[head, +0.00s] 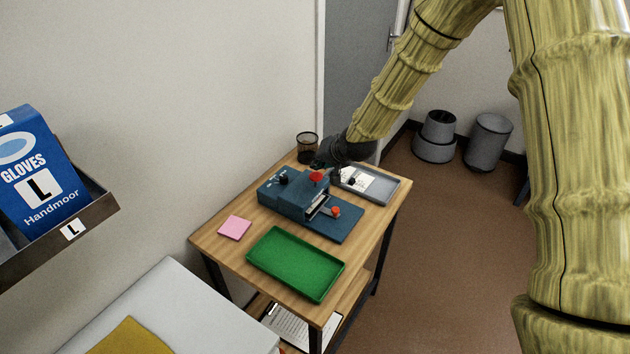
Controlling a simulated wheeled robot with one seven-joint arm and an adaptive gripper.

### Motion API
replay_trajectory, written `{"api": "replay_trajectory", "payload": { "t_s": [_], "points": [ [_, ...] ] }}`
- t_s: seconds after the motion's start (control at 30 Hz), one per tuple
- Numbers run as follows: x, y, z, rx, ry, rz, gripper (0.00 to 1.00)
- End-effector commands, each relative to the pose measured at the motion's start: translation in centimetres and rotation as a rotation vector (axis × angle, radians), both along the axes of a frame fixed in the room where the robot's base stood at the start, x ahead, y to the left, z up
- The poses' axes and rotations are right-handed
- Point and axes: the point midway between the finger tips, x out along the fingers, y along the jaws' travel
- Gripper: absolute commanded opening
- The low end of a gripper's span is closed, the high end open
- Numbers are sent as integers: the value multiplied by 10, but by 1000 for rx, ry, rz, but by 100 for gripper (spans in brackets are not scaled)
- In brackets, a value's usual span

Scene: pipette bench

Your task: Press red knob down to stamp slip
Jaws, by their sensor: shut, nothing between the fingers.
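The blue stamping device (290,199) stands on the wooden table. A red knob (316,176) sits on its top near the back right, and a black knob (283,180) is at its back left. A smaller orange-red knob (336,211) is on the low front plate. A pale strip (317,206), perhaps the slip, shows in the device's slot; I cannot tell for certain. My dark gripper (322,164) is shut and empty, just behind and above the red knob. I cannot tell whether it touches the knob. Its fingertips are small and partly unclear.
A green tray (296,292) lies in front of the device and a pink note pad (234,228) to its left. A grey tray (380,194) with white paper is on the right. A black mesh cup (306,147) stands at the back. A glove box (40,170) is far left.

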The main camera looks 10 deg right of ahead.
Motion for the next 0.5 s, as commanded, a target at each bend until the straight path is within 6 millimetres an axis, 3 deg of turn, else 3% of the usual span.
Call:
{"api": "replay_trajectory", "payload": {
  "t_s": [0.3, 0.5],
  "points": [
    [0, 0, 1, 1, 0, -1, 0],
    [0, 0, 13, 1, -1, -1, 0]
  ]
}}
